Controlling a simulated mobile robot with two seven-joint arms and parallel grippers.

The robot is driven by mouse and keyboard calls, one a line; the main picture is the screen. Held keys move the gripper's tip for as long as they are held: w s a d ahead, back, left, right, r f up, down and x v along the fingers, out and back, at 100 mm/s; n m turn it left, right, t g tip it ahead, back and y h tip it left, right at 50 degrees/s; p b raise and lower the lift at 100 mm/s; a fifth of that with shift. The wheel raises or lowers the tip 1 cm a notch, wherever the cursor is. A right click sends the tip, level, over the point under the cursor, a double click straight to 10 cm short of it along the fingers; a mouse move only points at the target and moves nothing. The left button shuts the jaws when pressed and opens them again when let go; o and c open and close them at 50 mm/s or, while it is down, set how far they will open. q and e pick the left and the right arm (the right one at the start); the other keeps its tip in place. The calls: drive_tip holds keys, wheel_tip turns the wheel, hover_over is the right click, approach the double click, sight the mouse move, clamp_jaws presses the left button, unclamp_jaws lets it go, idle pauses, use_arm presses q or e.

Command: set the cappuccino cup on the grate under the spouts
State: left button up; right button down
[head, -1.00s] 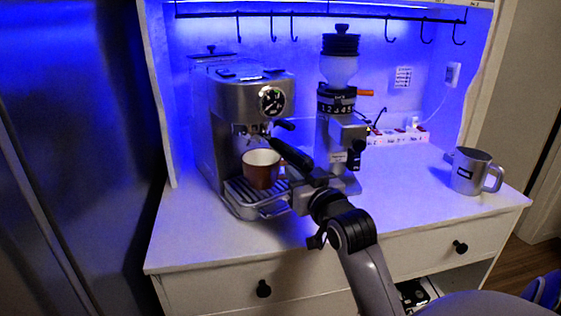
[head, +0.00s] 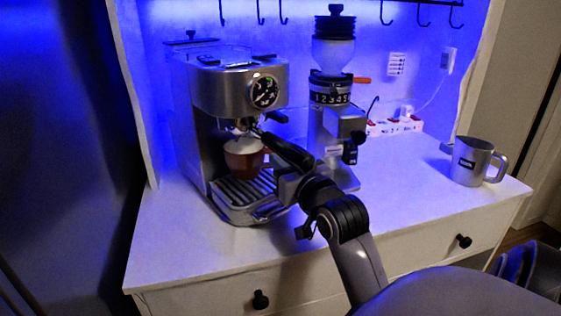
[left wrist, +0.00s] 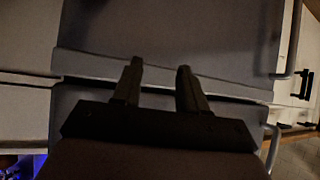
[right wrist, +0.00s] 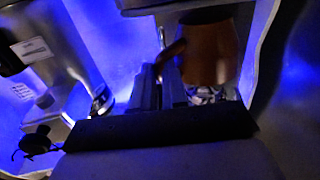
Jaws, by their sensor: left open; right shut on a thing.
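The brown cappuccino cup (head: 243,163) with a pale inside is upright below the portafilter spouts (head: 251,134) of the espresso machine, over the rear of the slatted grate (head: 236,194). I cannot tell whether its base touches the grate. My right gripper (head: 274,172) is to the cup's right, partly behind the black portafilter handle (head: 287,151). In the right wrist view the right gripper (right wrist: 160,75) is shut on the handle of the cup (right wrist: 212,52). My left gripper (left wrist: 160,72) is open and empty in the left wrist view, in front of grey panels.
The espresso machine (head: 222,90) stands at the left of the white counter (head: 170,235). A grinder (head: 330,125) stands close to its right. A metal pitcher (head: 472,163) is at the far right.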

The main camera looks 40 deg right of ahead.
drive_tip(key=shift+f, duration=0.6)
drive_tip(key=c, duration=1.2)
unclamp_jaws()
drive_tip(key=shift+o, duration=0.2)
